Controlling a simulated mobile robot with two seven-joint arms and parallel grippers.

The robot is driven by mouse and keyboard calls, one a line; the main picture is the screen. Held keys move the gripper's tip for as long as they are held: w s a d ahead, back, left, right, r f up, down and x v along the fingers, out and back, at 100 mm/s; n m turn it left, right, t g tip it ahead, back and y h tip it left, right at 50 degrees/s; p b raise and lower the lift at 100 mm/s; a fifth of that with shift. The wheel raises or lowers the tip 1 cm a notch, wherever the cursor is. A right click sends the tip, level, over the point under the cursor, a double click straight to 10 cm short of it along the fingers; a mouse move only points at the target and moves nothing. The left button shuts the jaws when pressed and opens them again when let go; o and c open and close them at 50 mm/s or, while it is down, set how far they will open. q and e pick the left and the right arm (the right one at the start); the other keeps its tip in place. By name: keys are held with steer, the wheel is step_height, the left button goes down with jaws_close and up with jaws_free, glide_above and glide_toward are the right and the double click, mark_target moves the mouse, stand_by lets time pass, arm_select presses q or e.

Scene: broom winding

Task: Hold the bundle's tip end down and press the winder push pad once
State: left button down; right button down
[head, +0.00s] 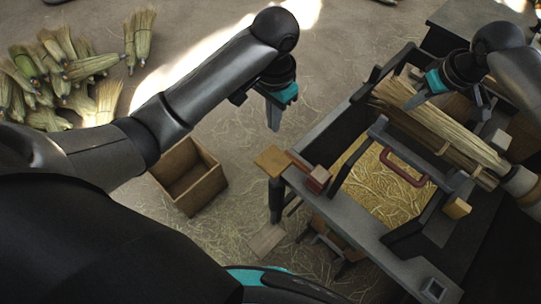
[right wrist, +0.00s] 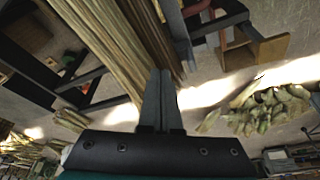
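The bundle (head: 445,130) of long pale straw lies across the dark bench frame on the right; its straw also fills the upper left of the right wrist view (right wrist: 100,40). My right gripper (head: 415,100) is over the bundle's upper-left end. Its fingers are together in the right wrist view (right wrist: 158,100), beside or over the straw, with nothing seen between them. My left gripper (head: 273,122) points down, seemingly shut and empty, above and apart from a flat wooden pad (head: 272,161) at the bench's left corner. A small reddish block (head: 318,178) is beside it. I cannot tell which is the push pad.
A red handle (head: 404,168) crosses the straw-filled opening in the bench. An open wooden box (head: 190,178) stands on the floor left of the bench. Several tied straw bunches (head: 65,65) lie at the upper left.

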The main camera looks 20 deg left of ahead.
steer(key=shift+s, duration=0.1)
stand_by(0.6)
step_height(320, 180, up, 9)
steer(key=p, duration=1.1)
stand_by(0.7)
steer(key=b+v, duration=0.1)
steer(key=v, duration=1.4)
steer(key=shift+r, duration=0.1)
